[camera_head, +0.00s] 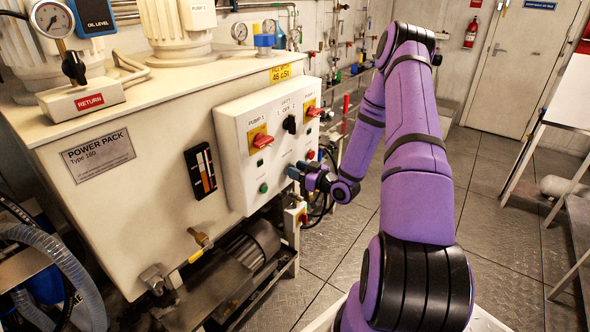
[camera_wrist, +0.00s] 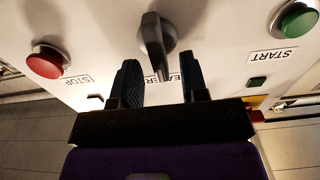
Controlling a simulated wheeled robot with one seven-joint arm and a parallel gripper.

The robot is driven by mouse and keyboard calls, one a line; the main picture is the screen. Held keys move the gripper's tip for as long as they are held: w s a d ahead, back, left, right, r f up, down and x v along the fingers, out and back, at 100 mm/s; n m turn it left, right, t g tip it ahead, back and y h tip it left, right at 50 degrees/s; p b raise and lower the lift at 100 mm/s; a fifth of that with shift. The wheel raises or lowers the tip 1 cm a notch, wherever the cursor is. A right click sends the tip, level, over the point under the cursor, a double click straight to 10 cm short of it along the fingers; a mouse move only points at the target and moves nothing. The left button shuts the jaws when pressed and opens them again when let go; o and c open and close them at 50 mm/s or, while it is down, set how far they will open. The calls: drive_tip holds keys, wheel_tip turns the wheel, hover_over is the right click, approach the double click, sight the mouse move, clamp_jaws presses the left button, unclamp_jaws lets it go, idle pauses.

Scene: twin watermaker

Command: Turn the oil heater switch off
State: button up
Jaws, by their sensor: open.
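The oil heater switch is a dark rotary knob (camera_wrist: 156,45) on the white panel, in the wrist view. Its label is partly covered by my gripper; only letters like "EATER" show. The knob's grip points toward my gripper (camera_wrist: 161,68), whose two dark fingers are open, one on each side of the grip's lower end. I cannot tell whether either finger touches it; gaps show on both sides. In the head view my gripper (camera_head: 297,172) is at the lower part of the control panel (camera_head: 236,160), and the switch is hidden behind it.
A red STOP button (camera_wrist: 46,60) is left of the knob and a green START button (camera_wrist: 297,20) right, in the wrist view. Red-handled pump switches (camera_head: 263,140) and a black selector (camera_head: 290,124) sit higher on the panel. A motor (camera_head: 245,252) is below; open floor lies right.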

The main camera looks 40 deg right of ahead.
drive_tip(key=shift+w+a, duration=0.15)
drive_tip(key=shift+w, duration=0.45)
clamp_jaws()
